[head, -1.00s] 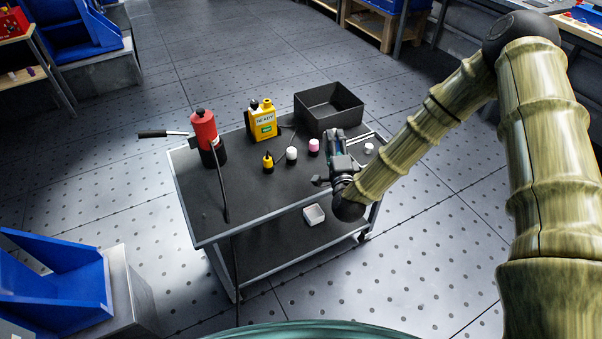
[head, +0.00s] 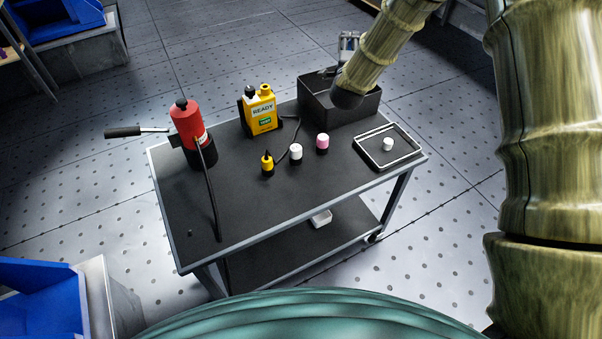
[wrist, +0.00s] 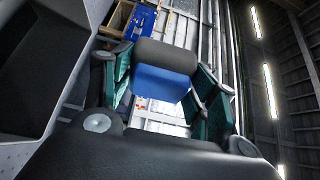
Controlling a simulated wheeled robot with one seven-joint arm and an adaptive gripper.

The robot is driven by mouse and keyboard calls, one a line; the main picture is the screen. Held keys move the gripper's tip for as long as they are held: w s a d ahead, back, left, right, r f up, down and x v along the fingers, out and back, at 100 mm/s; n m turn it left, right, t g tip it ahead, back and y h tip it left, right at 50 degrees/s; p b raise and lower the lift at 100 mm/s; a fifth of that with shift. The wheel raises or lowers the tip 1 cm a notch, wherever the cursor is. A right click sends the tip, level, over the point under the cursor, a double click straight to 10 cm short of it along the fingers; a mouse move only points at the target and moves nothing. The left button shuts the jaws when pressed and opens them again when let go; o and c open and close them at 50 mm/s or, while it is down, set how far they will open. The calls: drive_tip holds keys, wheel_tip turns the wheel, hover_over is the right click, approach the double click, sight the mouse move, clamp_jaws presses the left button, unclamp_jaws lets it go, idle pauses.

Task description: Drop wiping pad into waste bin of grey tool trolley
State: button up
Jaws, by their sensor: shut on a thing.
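The wiping pad (wrist: 160,82) appears in the wrist view as a blue block with a grey rounded part, between the green fingers of my gripper (wrist: 165,70). My gripper is shut on it. In the head view my gripper (head: 348,44) is high, over or just behind the far rim of the black open waste bin (head: 350,112); I cannot tell which. My arm hides part of the bin's opening, and the pad is not clear there. The bin stands at the back right of the grey tool trolley (head: 190,225). Its dark wall also seems to show at left in the wrist view (wrist: 60,60).
On the trolley top stand a red cylinder with a handle (head: 188,125), a yellow bottle (head: 262,112), a small yellow bottle (head: 267,165), white (head: 296,152) and pink-capped (head: 322,144) jars, and a shallow tray (head: 375,160) with a white piece. The front of the top is largely clear.

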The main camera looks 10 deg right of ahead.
drive_tip(key=shift+d+f+b, duration=0.15)
drive_tip(key=shift+f+b, duration=0.2)
drive_tip(key=shift+f, duration=0.25)
wheel_tip(320, 180, down, 5)
drive_tip(key=shift+r+b, duration=0.2)
drive_tip(key=shift+b, duration=0.85)
drive_tip(key=o, duration=1)
drive_tip(key=shift+s, duration=0.15)
drive_tip(key=v, duration=1.2)
